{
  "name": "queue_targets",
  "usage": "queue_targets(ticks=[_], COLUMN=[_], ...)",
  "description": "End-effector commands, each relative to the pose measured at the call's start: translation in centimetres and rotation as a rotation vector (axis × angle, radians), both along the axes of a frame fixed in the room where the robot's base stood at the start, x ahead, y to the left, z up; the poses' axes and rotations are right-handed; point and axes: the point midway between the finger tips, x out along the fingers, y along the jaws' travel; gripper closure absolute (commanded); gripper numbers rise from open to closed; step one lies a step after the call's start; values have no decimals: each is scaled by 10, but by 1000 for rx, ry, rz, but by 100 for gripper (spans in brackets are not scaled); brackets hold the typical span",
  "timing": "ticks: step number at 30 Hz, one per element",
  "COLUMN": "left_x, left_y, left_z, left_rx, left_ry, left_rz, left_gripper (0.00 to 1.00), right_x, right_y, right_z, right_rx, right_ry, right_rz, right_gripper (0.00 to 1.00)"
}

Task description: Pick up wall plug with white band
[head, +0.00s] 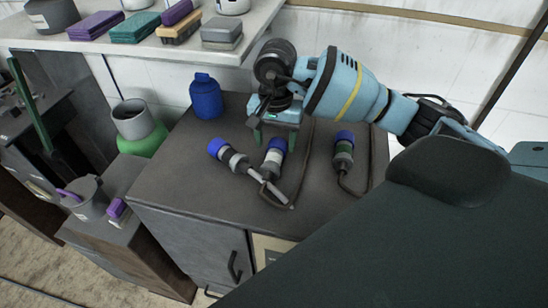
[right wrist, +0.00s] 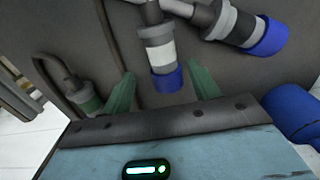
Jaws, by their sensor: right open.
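The wall plug with white band (head: 272,162) lies on the dark cabinet top, its blue end toward my right gripper (head: 275,138). In the right wrist view this plug (right wrist: 160,52) shows a pale band, and its blue end lies between the green fingertips of my right gripper (right wrist: 163,76). The gripper is open, with a finger on either side and no clear contact. A second blue-ended plug (head: 232,158) with a grey body lies to its left. A third plug (head: 343,152) with a green band lies to the right. My left gripper is out of view.
A blue bottle (head: 206,97) stands at the back left of the cabinet top (head: 190,165). Dark cables run from the plugs. A shelf (head: 150,45) with sponges, brushes and pots hangs above on the left. The cabinet top's front left is clear.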

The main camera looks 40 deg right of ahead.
Motion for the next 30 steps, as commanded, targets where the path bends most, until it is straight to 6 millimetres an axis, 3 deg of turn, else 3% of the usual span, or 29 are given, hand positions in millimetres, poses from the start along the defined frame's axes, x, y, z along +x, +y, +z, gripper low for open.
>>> queue_targets(ticks=[10,20,30], left_x=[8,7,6], left_y=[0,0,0], left_z=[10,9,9], left_rx=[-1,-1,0], left_ry=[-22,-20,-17], left_rz=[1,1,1], left_gripper=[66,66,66], right_x=[3,3,3], right_y=[2,2,2], right_z=[-43,-50,-50], right_rx=[0,1,1], right_ry=[1,1,1], right_rz=[0,0,0], right_gripper=[39,39,82])
